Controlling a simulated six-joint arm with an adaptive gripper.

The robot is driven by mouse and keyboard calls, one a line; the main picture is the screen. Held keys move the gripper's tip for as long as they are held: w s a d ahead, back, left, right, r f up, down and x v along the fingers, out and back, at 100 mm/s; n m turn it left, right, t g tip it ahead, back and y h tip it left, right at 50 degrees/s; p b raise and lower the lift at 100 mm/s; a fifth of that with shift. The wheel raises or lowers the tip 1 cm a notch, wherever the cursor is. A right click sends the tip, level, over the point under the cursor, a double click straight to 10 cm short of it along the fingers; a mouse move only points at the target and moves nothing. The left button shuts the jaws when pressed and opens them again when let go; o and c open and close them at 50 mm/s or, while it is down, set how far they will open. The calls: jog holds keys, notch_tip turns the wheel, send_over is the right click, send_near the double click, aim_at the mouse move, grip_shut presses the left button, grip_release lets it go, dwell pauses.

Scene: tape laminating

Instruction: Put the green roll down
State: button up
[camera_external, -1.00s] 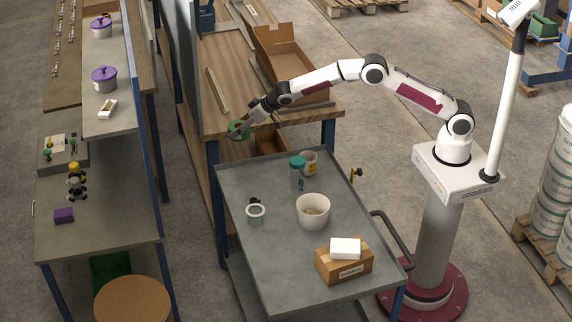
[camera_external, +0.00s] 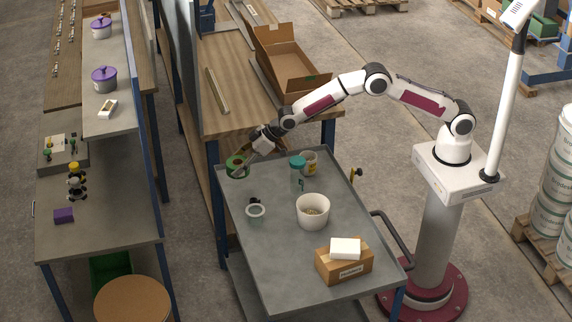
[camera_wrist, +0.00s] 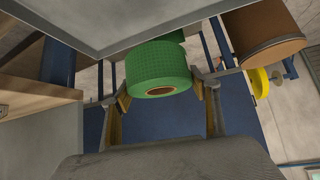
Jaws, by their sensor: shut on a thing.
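The green roll (camera_external: 235,162) shows at the far left corner of the grey cart top (camera_external: 245,255). I cannot tell whether it touches the surface or hangs just above it. My gripper (camera_external: 241,169) reaches down to it from the upper right and is shut on it. In the wrist view the green roll (camera_wrist: 158,66) sits between the two fingers of my gripper (camera_wrist: 166,92), with its brown core facing the camera. My fingers hide parts of the roll in the external view.
A white bucket (camera_external: 312,212), a small ring-topped jar (camera_external: 255,212) and a cardboard box (camera_external: 343,264) are nearer. A wooden workbench (camera_external: 225,110) stands behind the cart.

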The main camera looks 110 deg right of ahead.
jog(key=w+a+f+n+y, duration=0.1)
jog(key=a+n+y, duration=0.4)
jog(key=a, duration=2)
jog(key=shift+w+a+f+n, duration=0.15)
jog(key=shift+a+f+n, duration=0.25)
jog(key=shift+f+n, duration=0.35)
jog(key=shift+o, duration=0.2)
jog(key=s+a+n+g+y, duration=0.1)
jog(key=s+a+n+y, duration=0.1)
jog(key=a, duration=1)
jog(key=s+a+n+g+y, duration=0.2)
jog(key=s+a+n, duration=0.1)
jog(key=a, duration=0.9)
jog(key=shift+a+r+n+g, duration=0.3)
jog(key=shift+r+n, duration=0.05)
jog(key=shift+n, duration=0.5)
jog(key=shift+s+a+r, duration=0.1)
jog(key=shift+s+a, duration=0.15)
jog(key=shift+a, duration=0.4)
jog(key=shift+f, duration=3.15)
jog(key=shift+f, duration=1.85)
jog(key=shift+f, duration=0.1)
